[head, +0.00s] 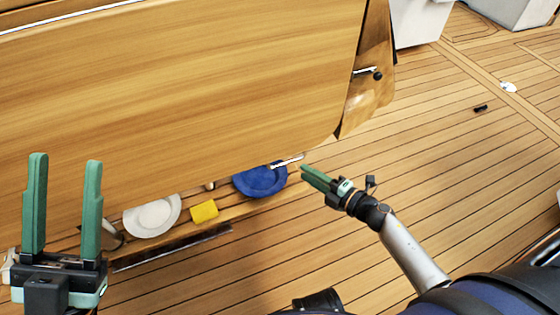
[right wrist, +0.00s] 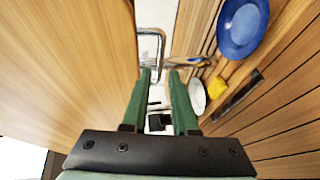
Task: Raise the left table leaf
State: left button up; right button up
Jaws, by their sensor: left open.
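The table leaf (head: 180,80) is a broad wooden panel filling the upper left of the head view. It also fills the left of the right wrist view (right wrist: 65,65). A silver bar handle (head: 287,162) sits at its lower edge. In the right wrist view the handle (right wrist: 160,42) shows just beyond the fingertips. My right gripper (head: 304,172) is open and empty, close to the handle's right end; I cannot tell whether it touches. My left gripper (head: 65,158) is open and empty, fingers up, in front of the leaf's lower left part.
Below the leaf's edge are a blue dish (head: 262,180), a yellow block (head: 204,211) and a white dish (head: 152,216). A dark strip (head: 172,248) lies on the planked deck. A metal latch (head: 367,71) is on the table end. The deck (head: 450,140) at right is mostly clear.

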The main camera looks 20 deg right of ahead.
aim_at(280, 157)
jog(key=b+x, duration=0.3)
jog(key=x, duration=0.8)
jog(key=shift+a+f, duration=0.1)
grip_shut()
dwell(1.1)
